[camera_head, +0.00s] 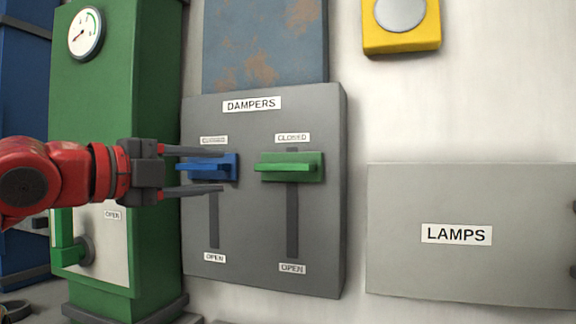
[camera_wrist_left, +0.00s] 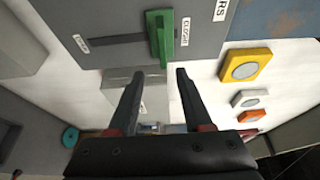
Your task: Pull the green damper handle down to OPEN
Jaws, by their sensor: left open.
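The grey DAMPERS panel (camera_head: 265,235) has a blue handle (camera_head: 228,168) and a green handle (camera_head: 292,168), each on a vertical slot. The green handle sits at the top of its slot, just under the CLOSED label (camera_head: 292,138); its OPEN label (camera_head: 292,268) is at the bottom. My left gripper (camera_head: 224,171) is open, in front of the blue handle and left of the green one, partly covering the blue handle. In the left wrist view the green handle (camera_wrist_left: 160,38) lies just ahead of the open fingertips (camera_wrist_left: 160,72), with nothing between them. My right gripper is not visible.
A green cabinet (camera_head: 150,60) with a gauge (camera_head: 86,33) stands left of the panel. A grey LAMPS box (camera_head: 455,270) is on the wall at right. A yellow box (camera_head: 402,42) with a round button is above. Bare wall lies between the panel and LAMPS box.

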